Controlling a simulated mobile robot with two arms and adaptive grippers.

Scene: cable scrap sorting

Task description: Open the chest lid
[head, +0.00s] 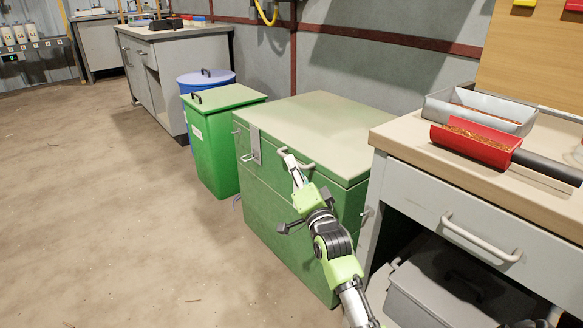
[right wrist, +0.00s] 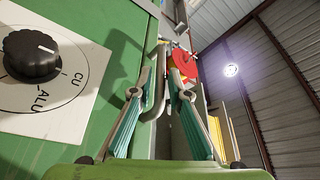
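The green chest (head: 290,225) stands in the middle of the head view, its pale green lid (head: 320,120) lying shut. A light bar handle (head: 307,165) sits at the lid's front edge. My right gripper (head: 290,165) is at this handle. In the right wrist view the grey handle (right wrist: 151,105) lies between the two fingers of my right gripper (right wrist: 160,76). The fingers stand apart, with a gap beside the bar; contact with the left finger is unclear. My left gripper is out of view.
A grey metal plate (head: 255,144) is on the chest's front. A workbench (head: 400,140) with a red scoop (head: 470,150) stands close at right. A green bin (head: 215,150) and blue bin (head: 205,78) stand at left. The floor at left is clear. A black knob (right wrist: 32,53) shows beside the gripper.

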